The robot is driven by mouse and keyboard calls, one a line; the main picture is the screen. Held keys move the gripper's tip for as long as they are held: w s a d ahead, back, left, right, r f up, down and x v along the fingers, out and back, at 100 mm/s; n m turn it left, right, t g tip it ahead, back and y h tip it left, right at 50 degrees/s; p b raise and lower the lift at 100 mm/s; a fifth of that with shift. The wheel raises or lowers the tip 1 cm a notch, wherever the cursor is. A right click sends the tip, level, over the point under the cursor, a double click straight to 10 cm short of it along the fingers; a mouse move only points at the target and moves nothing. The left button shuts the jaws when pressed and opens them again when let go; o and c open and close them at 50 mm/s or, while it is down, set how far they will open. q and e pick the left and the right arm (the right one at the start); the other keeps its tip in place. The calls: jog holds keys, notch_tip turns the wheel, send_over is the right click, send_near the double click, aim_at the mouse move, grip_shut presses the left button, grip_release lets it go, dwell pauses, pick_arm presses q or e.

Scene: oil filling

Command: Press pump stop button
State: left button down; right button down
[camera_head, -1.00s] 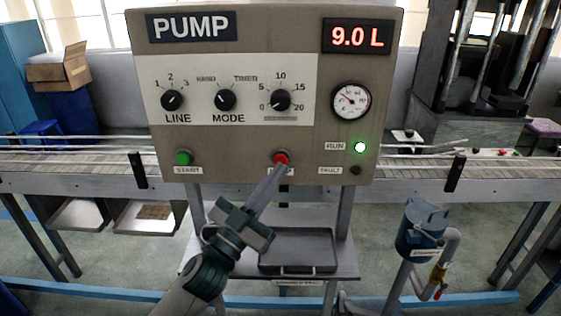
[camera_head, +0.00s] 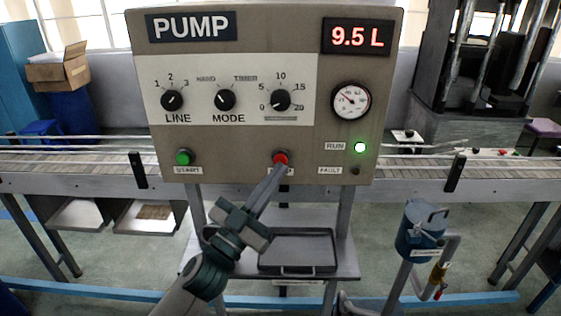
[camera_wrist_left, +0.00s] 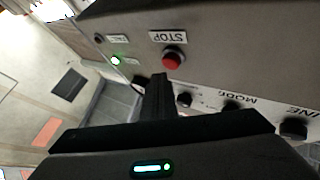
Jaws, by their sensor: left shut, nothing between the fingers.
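The pump panel (camera_head: 250,140) stands ahead with its display (camera_head: 357,37) reading 9.5 L. The red stop button (camera_head: 281,158) is at the panel's lower middle; it also shows in the left wrist view (camera_wrist_left: 172,60) below the STOP label. My left gripper (camera_head: 281,170) is shut and empty, its tips just below the red button in the head view. In the wrist view the fingers (camera_wrist_left: 160,80) point beside the button; I cannot tell whether they touch it. The finger covers part of the label under the button. The right gripper is not in view.
A green start button (camera_head: 184,157) is at the panel's lower left. The RUN lamp (camera_head: 360,147) is lit, and the FAULT lamp (camera_head: 355,170) is dark. A conveyor (camera_head: 80,162) runs behind the panel. A blue pump unit (camera_head: 421,228) stands at lower right.

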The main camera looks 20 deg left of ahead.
pick_arm(q)
jog(key=shift+w, duration=0.1)
dwell(0.6)
jog(key=shift+w+a, duration=0.1)
jog(key=shift+w, duration=0.2)
jog(key=shift+w+a, duration=0.2)
jog(key=shift+w, duration=0.35)
dwell(1.0)
jog(key=shift+s, duration=0.1)
jog(key=shift+s+d+p, duration=0.3)
jog(key=shift+s, duration=0.55)
jog(key=s, duration=0.2)
jog(key=s+d, duration=0.1)
jog(key=s, duration=0.1)
jog(key=shift+s+d+p, duration=0.2)
jog(key=shift+s+p, duration=0.2)
dwell(0.4)
jog(key=shift+f, duration=0.1)
dwell(0.4)
